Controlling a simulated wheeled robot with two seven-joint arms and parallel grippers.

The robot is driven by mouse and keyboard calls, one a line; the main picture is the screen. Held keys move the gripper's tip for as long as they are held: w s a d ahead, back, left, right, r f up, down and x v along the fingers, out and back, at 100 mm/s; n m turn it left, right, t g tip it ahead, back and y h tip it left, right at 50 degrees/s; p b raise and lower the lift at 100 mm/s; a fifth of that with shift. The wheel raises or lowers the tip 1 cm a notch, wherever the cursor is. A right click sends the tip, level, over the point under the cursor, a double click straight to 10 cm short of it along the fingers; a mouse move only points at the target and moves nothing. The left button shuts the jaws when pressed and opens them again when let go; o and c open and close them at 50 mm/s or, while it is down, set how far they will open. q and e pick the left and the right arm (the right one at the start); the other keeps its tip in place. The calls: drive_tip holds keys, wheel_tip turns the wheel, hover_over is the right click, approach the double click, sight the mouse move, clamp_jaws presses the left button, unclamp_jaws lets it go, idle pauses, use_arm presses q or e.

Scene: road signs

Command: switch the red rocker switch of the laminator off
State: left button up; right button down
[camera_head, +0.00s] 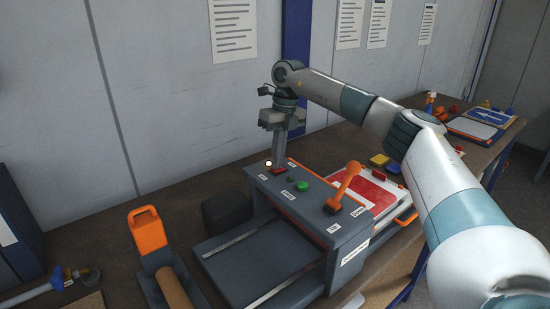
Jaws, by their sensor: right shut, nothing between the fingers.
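The laminator (318,228) is a dark grey machine on the bench, with a raised control panel along its top. The red rocker switch (277,171) sits at the panel's far left end, partly hidden behind my fingertips. My right gripper (279,162) reaches down from above, shut and empty, with its tips at or just above the switch. I cannot tell whether they touch, nor which way the rocker is tipped. My left gripper is not in view.
The panel also has a small light (268,163), a green button (302,186) and an orange lever (345,186). A red and white sign (370,195) lies behind. An orange-handled roller (147,230) stands at left. Papers hang on the wall.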

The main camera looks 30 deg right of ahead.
drive_tip(key=shift+d+r+p, duration=0.2)
drive_tip(key=shift+d+p, duration=0.25)
drive_tip(key=shift+d, duration=0.05)
wheel_tip(320, 180, up, 3)
drive_tip(key=shift+a+p, duration=0.1)
drive_tip(key=shift+p, duration=0.85)
wheel_tip(320, 180, up, 10)
drive_tip(key=d+b, duration=0.1)
drive_tip(key=b, duration=0.2)
drive_tip(key=shift+r, duration=0.2)
drive_tip(key=shift+w, duration=0.1)
drive_tip(key=b, duration=0.3)
drive_tip(key=shift+w+d+b, duration=0.1)
drive_tip(key=shift+b, duration=0.3)
